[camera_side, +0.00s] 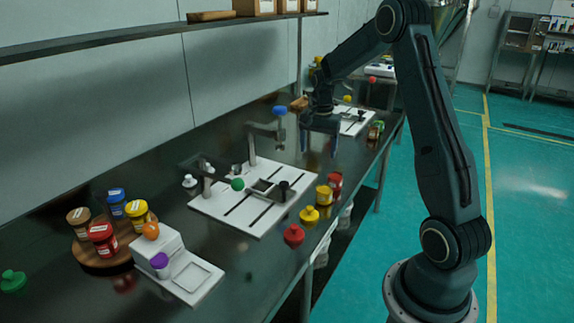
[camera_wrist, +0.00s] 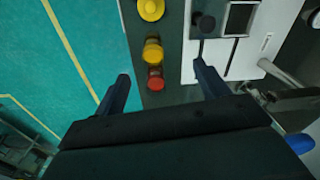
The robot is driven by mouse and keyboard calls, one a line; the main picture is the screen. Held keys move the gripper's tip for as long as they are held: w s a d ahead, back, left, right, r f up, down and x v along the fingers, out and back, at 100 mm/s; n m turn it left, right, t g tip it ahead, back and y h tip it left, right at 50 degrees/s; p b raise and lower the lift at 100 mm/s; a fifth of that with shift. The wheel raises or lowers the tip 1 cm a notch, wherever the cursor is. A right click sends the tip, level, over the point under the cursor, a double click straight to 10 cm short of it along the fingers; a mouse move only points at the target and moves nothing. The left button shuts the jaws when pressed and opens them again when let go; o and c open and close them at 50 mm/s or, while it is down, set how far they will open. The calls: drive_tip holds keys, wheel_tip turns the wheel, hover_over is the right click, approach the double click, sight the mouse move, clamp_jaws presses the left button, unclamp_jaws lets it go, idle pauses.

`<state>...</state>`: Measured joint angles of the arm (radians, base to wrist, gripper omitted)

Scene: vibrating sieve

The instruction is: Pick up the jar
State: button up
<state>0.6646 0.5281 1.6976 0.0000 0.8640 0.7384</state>
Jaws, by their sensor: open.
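Several jars are in view, and I cannot tell which one the task means. A yellow jar (camera_side: 325,194) and a red jar (camera_side: 335,181) stand side by side at the bench's front edge. In the wrist view the yellow jar (camera_wrist: 153,50) and the red jar (camera_wrist: 155,78) show from above, in the gap between my fingers. My gripper (camera_side: 319,153) is open and empty, above the bench and apart from both jars. Its fingers also show in the wrist view (camera_wrist: 162,80). Brown, blue, yellow and red jars (camera_side: 103,237) stand on a round wooden board (camera_side: 104,266) at the left.
A white plate with a sieve fixture (camera_side: 222,206) lies beside the two jars. A yellow lid-like piece (camera_side: 309,215) and a red one (camera_side: 293,235) are at the front edge. A white stepped stand (camera_side: 199,280) is front left. A shelf (camera_side: 150,38) runs along the wall.

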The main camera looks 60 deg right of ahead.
drive_tip(key=m, duration=0.2)
hover_over(324, 179)
drive_tip(key=a, duration=0.2)
wheel_tip(324, 179, down, 5)
drive_tip(key=shift+s+f, duration=0.15)
drive_tip(key=shift+f, duration=1.3)
drive_tip(key=shift+s+f, duration=0.15)
drive_tip(key=shift+f, duration=1.3)
drive_tip(key=shift+s+f, duration=0.15)
drive_tip(key=shift+f, duration=1.3)
drive_tip(key=shift+f, duration=0.1)
drive_tip(key=shift+s+f, duration=0.2)
drive_tip(key=shift+f, duration=2.3)
drive_tip(key=shift+c, duration=0.2)
drive_tip(key=c, duration=1)
